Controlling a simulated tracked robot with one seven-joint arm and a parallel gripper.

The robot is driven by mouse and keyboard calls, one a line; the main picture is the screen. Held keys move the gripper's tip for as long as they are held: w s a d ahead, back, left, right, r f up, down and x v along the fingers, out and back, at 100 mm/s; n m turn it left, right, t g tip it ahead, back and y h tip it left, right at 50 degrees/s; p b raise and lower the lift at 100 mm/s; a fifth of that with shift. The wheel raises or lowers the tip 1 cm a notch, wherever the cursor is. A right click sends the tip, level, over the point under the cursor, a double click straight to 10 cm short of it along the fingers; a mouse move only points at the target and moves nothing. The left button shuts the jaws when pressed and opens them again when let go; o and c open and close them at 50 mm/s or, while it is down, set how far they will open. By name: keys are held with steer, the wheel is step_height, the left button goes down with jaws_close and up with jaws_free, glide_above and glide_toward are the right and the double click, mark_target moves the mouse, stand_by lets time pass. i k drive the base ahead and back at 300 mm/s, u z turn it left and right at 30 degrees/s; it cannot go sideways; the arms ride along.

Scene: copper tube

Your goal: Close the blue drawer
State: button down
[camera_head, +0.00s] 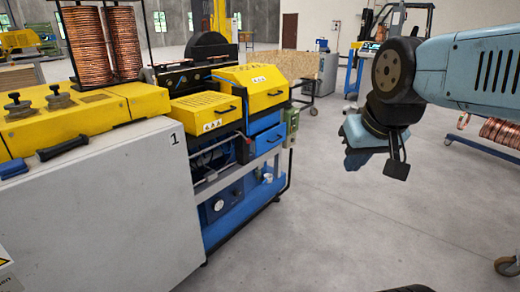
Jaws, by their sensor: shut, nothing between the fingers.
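The blue drawer (267,141) is in the machine's right part, below a yellow cover (250,80). Its front has a dark handle and faces right, toward the open floor. Its front seems to stand out a little from the machine, but I cannot tell how far it is open. My gripper (356,160) hangs from my arm at the upper right, fingers pointing down. It is shut and empty, in the air to the right of the drawer and clear of it.
A white cabinet (95,215) marked 1 fills the left foreground. A metal rail (235,172) runs below the drawer. Bare concrete floor (340,235) lies right of the machine. A blue cart (475,145) with copper tube stands at the right edge.

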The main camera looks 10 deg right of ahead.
mark_target(262, 141)
steer(key=u, duration=0.25)
steer(key=i, duration=2.05)
steer(key=z, duration=0.5)
steer(key=k, duration=0.85)
steer(key=z, duration=0.15)
steer(key=i, duration=0.85)
steer(key=u, duration=0.1)
